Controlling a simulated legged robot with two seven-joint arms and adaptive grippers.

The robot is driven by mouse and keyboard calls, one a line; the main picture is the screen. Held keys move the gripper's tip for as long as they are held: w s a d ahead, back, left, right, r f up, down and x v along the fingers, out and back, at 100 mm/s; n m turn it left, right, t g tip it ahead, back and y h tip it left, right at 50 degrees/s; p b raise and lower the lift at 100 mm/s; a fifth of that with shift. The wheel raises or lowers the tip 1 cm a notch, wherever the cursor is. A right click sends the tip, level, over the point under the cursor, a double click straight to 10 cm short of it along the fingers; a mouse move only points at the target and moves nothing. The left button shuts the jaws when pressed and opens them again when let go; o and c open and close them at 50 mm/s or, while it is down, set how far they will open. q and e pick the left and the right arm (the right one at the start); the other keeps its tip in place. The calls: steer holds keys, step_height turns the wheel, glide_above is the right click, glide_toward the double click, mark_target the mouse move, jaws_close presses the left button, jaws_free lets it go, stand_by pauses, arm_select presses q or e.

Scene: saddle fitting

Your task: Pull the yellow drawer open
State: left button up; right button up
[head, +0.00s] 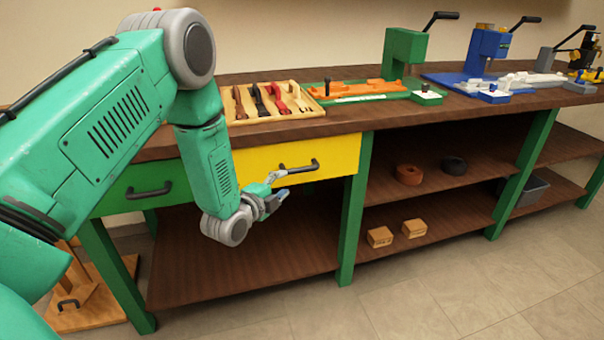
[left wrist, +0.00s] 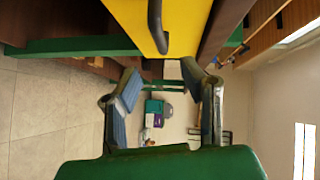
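The yellow drawer (head: 262,160) is in the workbench front, right of a green drawer, and looks shut. Its black bar handle (head: 300,166) is on the front face. My left gripper (head: 280,186) is just below and left of the handle in the head view. In the left wrist view the yellow drawer front (left wrist: 178,14) is at the top, with the handle (left wrist: 155,28) on it. There my left gripper (left wrist: 160,72) has its fingers spread with nothing between them, and the handle lies beyond the tips. My right gripper is not in view.
The workbench top (head: 345,116) holds a wooden tool tray (head: 248,118) and coloured press fixtures. The green drawer (head: 145,187) is partly behind my left arm. A green bench leg (head: 354,215) stands right of the yellow drawer. The floor (head: 400,305) in front is clear.

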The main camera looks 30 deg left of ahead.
mark_target(299, 172)
arm_select(q)
steer(key=w, duration=0.3)
steer(key=w+f+b, duration=0.1)
steer(key=w, duration=0.3)
steer(key=w+a+f+b, duration=0.1)
steer(key=w, duration=0.2)
steer(key=shift+w, duration=0.4)
steer(key=shift+d+r, duration=0.1)
jaws_close()
